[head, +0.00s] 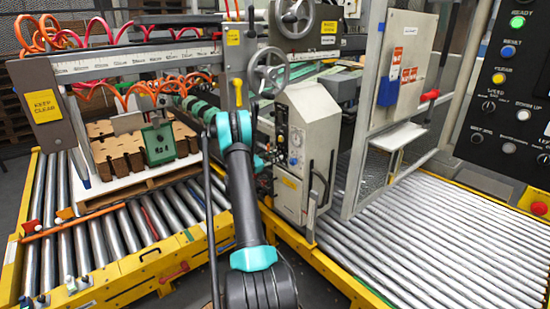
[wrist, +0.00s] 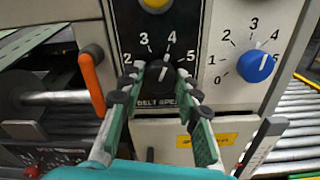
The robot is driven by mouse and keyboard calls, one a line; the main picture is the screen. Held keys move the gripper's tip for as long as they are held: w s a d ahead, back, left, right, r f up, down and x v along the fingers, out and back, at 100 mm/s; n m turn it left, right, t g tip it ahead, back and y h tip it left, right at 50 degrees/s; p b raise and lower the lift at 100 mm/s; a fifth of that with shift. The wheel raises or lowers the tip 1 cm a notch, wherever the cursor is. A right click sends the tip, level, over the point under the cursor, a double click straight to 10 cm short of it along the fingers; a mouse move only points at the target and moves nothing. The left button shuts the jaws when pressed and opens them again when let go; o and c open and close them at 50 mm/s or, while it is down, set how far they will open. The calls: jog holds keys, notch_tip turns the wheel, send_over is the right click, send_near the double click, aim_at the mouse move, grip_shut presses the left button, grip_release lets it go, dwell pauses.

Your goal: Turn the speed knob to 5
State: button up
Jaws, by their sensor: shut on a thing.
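The black knob (wrist: 158,72) sits on a dark panel labelled "BELT SPEED" in the wrist view. Its white pointer line is tipped slightly right of upright, toward the 4. The printed 5 (wrist: 191,57) is further right on its scale. My gripper (wrist: 160,75) has its two green fingers with black pads on either side of the knob, closed on it. The fingers hide part of the knob's sides. In the head view my arm reaches to the grey machine cabinet (head: 313,130), and its knob is too small to tell there.
A blue knob (wrist: 256,66) with its own scale is right of the black one. A yellow knob (wrist: 156,3) is above. An orange handle (wrist: 92,83) stands close on the left. Roller conveyors (head: 440,240) lie right. A dark control panel (head: 512,125) is at far right.

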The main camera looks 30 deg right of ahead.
jog(key=shift+m, duration=0.3)
jog(key=shift+c, duration=0.3)
jog(key=shift+s+f+m, duration=0.1)
jog(key=shift+m, duration=3.8)
jog(key=o, duration=1.2)
jog(key=shift+c, duration=0.2)
jog(key=s+a, duration=0.1)
jog(key=a, duration=1.1)
jog(key=shift+s, duration=0.1)
